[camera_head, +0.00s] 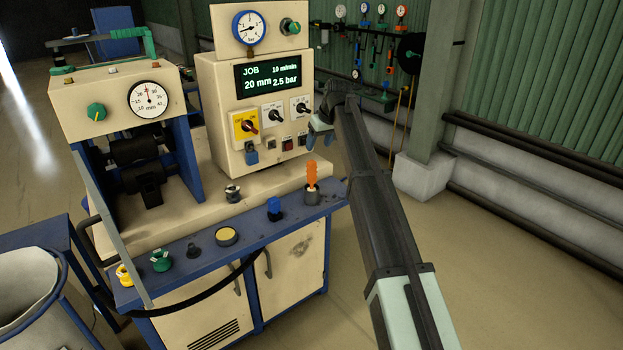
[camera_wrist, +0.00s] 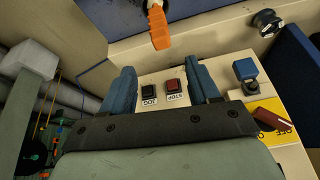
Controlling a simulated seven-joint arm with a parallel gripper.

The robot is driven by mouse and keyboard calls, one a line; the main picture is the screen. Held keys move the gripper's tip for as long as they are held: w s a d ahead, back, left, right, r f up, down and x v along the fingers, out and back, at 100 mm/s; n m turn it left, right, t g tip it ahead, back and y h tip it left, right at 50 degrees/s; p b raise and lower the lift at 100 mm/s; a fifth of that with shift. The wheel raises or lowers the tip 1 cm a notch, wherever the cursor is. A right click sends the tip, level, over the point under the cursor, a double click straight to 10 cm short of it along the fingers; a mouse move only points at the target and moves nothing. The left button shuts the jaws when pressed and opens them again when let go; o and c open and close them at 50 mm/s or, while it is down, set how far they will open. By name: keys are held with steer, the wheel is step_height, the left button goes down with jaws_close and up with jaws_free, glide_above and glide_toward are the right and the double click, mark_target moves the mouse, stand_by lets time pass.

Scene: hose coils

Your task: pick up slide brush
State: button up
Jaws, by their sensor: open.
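The slide brush (camera_head: 312,176) appears to be the upright orange piece with a pale neck. It stands in a small dark cup (camera_head: 312,194) at the right end of the machine's blue front ledge. In the wrist view its orange part (camera_wrist: 159,28) shows at the top, beyond my fingertips. My gripper (camera_head: 320,127) is above the brush and slightly to its right, in front of the control panel. In the wrist view its two blue fingers (camera_wrist: 162,84) are apart with nothing held between them. The brush's lower end is hidden in the cup.
The cream control panel (camera_head: 252,100) stands close to my gripper; its JOG button (camera_wrist: 149,91) and STOP button (camera_wrist: 174,86) show between the fingers. A blue knob-like piece (camera_head: 274,208) and a yellow-topped round piece (camera_head: 226,236) sit along the ledge. Open floor lies to the right.

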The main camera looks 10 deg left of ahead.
mark_target(313, 163)
steer(key=shift+n, duration=0.7)
steer(key=x, duration=0.6)
steer(key=s+x, duration=0.1)
steer(key=x, duration=0.1)
steer(key=shift+w+f, duration=0.1)
steer(key=shift+f, duration=0.45)
steer(key=shift+x, duration=2.6)
steer(key=shift+w+r, duration=0.1)
steer(key=c, duration=1.1)
